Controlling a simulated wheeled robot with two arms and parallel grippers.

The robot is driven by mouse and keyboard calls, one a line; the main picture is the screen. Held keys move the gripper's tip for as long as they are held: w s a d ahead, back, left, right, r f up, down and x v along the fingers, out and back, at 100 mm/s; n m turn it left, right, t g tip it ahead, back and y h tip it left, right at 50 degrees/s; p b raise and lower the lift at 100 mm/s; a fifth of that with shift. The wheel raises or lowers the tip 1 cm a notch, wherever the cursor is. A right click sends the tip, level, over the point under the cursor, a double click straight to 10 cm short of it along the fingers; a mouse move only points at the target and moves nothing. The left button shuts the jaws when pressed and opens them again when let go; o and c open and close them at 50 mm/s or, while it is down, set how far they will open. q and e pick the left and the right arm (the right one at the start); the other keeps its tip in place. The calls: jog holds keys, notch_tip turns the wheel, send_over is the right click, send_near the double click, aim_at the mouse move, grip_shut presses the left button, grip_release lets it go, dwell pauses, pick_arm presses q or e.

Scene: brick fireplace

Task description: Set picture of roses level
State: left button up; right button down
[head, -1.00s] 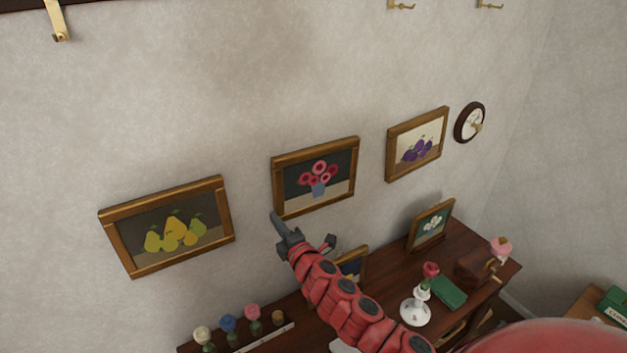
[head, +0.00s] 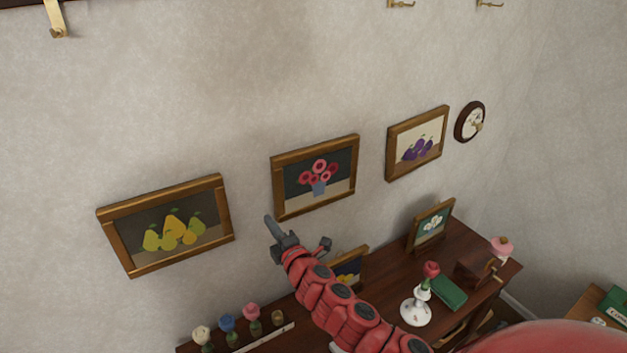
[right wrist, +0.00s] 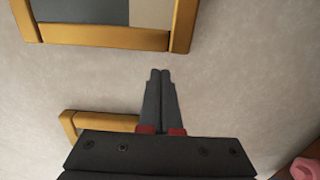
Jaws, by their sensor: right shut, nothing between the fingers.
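The picture of roses (head: 290,210), pink-red flowers in a blue vase in a wooden frame, hangs on the wall between two other pictures. Its top edge rises to the right in the head view, as the neighbours' edges do; from this angle I cannot tell whether it is level. Its frame (right wrist: 100,35) shows partly at the top of the right wrist view. My right gripper (head: 268,219) is shut and empty, left of and below the picture's lower left corner. Its fingertips (right wrist: 160,73) are apart from the frame in the right wrist view. My left gripper is not in view.
The pear picture (head: 165,268) hangs at left, the plum picture (head: 389,155) and a round clock (head: 461,133) at right. Below, a dark wooden shelf (head: 385,290) holds small flowers, a white vase (head: 415,311), a green book (head: 449,292) and framed pictures.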

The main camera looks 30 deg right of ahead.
jog(key=s, duration=0.7)
jog(key=shift+s+p, duration=0.3)
jog(key=shift+p, duration=0.15)
jog(key=shift+f, duration=0.1)
